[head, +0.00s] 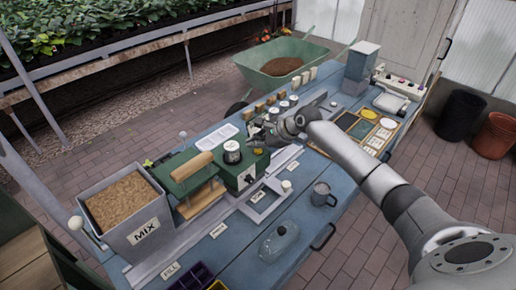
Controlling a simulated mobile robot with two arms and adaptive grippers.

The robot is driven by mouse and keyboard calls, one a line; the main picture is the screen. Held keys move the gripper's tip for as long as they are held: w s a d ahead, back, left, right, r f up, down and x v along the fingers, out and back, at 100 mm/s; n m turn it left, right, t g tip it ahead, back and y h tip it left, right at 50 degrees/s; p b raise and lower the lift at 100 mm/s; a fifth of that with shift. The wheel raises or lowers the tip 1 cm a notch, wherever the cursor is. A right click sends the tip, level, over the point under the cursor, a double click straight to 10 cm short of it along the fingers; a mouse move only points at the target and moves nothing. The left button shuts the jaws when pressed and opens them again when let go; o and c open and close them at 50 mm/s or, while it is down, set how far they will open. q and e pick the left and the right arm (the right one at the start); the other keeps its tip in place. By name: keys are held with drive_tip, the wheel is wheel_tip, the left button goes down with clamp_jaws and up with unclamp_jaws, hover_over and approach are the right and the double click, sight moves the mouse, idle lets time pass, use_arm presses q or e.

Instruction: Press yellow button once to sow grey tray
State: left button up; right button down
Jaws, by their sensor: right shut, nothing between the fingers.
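My right arm reaches in from the right, and its gripper (264,132) is shut and empty. It is over the blue bench, beside the green sowing box (240,176) with a dark round jar (232,151) on top. The box's front has a pale plate with a small mark; I cannot make out a yellow button for certain. A grey tray-like frame (258,208) lies on the rail in front of the box. Whether the gripper touches anything is too small to tell. My left gripper is not in view.
A grey MIX hopper (140,228) stands at the left end of the bench (232,247). A grey mug (322,195) and a glass-like dish (279,242) stand near the front edge. A green wheelbarrow (262,57) is behind. Dark and orange pots stand at right.

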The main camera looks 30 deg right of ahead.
sight(257, 151)
drive_tip(key=shift+f, duration=0.6)
idle(0.7)
idle(0.4)
drive_tip(key=shift+r+p, duration=1.05)
drive_tip(key=shift+p, duration=0.35)
wheel_tip(257, 151, up, 5)
drive_tip(key=p, duration=0.6)
